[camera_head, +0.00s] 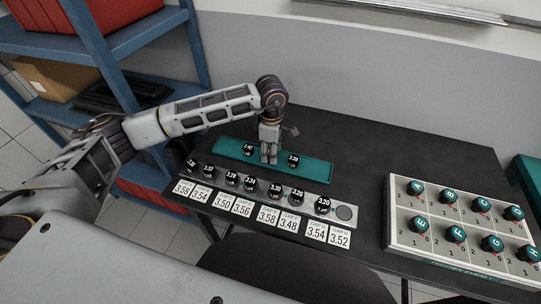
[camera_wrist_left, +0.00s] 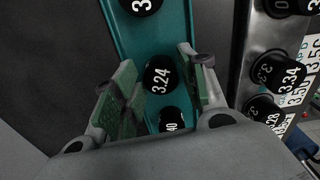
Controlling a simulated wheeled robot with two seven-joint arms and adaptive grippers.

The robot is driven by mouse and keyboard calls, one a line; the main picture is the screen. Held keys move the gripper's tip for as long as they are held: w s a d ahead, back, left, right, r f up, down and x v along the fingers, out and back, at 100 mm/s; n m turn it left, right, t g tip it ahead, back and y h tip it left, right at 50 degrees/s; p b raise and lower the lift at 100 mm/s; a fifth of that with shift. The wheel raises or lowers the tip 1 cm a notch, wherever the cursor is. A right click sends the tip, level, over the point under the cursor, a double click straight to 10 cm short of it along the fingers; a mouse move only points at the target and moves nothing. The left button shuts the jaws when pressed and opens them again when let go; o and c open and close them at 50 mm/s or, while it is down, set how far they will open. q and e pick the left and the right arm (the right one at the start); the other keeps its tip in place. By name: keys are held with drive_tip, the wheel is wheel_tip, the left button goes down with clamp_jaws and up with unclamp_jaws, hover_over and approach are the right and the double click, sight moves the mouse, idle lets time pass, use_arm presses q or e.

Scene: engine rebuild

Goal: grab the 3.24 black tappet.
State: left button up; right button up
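The black 3.24 tappet (camera_wrist_left: 160,76) sits on the teal tray, its label readable in the left wrist view. My left gripper (camera_wrist_left: 157,62) is open over it, one finger on each side, with visible gaps between the pads and the tappet. In the head view the left gripper (camera_head: 268,157) points down over the middle of the teal tray (camera_head: 315,172) and hides the 3.24 tappet. A 3.40 tappet (camera_head: 248,149) and another black tappet (camera_head: 292,160) lie on either side of the gripper. My right gripper is not in view.
A metal rail (camera_head: 344,213) with several black tappets runs in front of the tray, with white gap cards (camera_head: 242,208) before it. A board with lettered teal knobs (camera_head: 459,258) stands at the right. A blue shelf (camera_head: 112,72) is behind my left arm.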

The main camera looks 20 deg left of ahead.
use_arm(q)
drive_tip(key=c, duration=0.6)
drive_tip(key=shift+r, duration=0.1)
drive_tip(key=shift+r+b, duration=0.35)
drive_tip(key=shift+r, duration=4.55)
